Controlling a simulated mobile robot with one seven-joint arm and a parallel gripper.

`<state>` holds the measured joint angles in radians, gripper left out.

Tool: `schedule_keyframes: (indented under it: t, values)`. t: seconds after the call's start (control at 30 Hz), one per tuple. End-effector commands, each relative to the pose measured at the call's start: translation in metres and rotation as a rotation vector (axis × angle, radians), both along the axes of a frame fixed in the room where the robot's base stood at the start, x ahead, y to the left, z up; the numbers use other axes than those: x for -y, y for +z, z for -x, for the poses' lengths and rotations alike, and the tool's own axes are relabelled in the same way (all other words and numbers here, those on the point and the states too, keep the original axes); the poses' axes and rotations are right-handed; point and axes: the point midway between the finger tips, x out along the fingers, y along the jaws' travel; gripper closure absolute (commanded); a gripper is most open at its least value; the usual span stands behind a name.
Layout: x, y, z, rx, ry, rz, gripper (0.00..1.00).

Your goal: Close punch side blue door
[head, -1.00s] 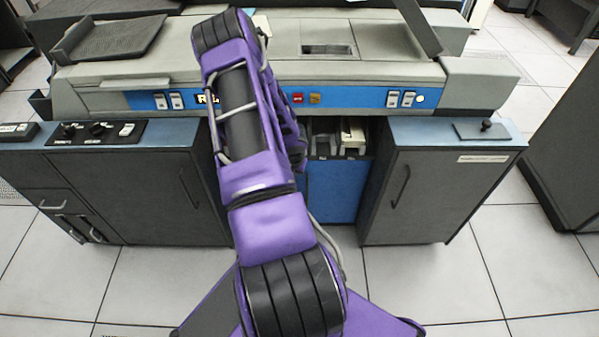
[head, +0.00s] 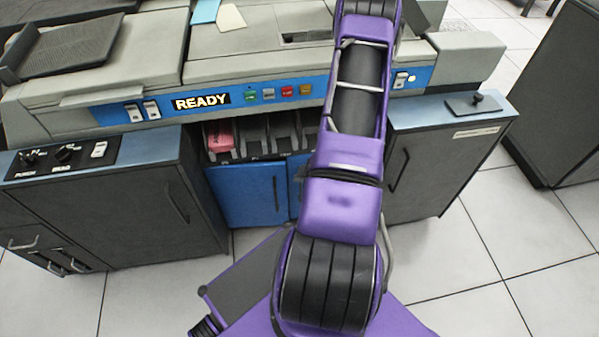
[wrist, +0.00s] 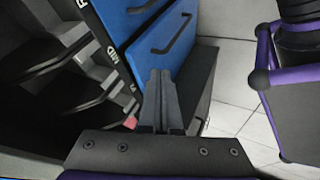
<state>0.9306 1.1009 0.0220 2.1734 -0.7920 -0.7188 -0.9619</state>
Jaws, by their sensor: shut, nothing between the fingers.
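A blue door (head: 248,193) with a dark handle closes the front of the middle recess in the head view, below the card slots. A second blue door (head: 294,184) is mostly hidden behind my arm. In the wrist view two blue panels with dark handles show, one at the top (wrist: 125,18) and one nearer (wrist: 181,42). I cannot tell which is the punch side, nor exactly how far each stands open. My gripper (wrist: 160,74) is shut and empty, in front of the nearer blue panel; contact is unclear. My gripper is hidden in the head view.
Card slots (head: 253,136) with a pink card stack (head: 220,136) lie above the blue doors. Dark cabinets stand left (head: 140,200) and right (head: 410,170) of the recess. The tiled floor at the right is clear.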

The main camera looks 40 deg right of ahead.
Motion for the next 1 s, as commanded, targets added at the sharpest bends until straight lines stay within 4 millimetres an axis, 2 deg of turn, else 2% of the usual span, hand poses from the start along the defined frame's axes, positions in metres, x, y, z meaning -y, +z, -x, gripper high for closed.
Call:
schedule_keyframes:
  t: [0.43, 0.5, 0.7, 1.0]
  values:
    - [-0.002, -0.076, -0.054, -0.001, 0.003, -0.001, 1.0]
    - [0.008, -0.072, -0.065, 0.002, 0.001, 0.003, 1.0]
    - [0.021, -0.072, -0.081, 0.0, 0.004, 0.001, 1.0]
    - [0.024, -0.071, -0.085, -0.001, 0.003, 0.001, 1.0]
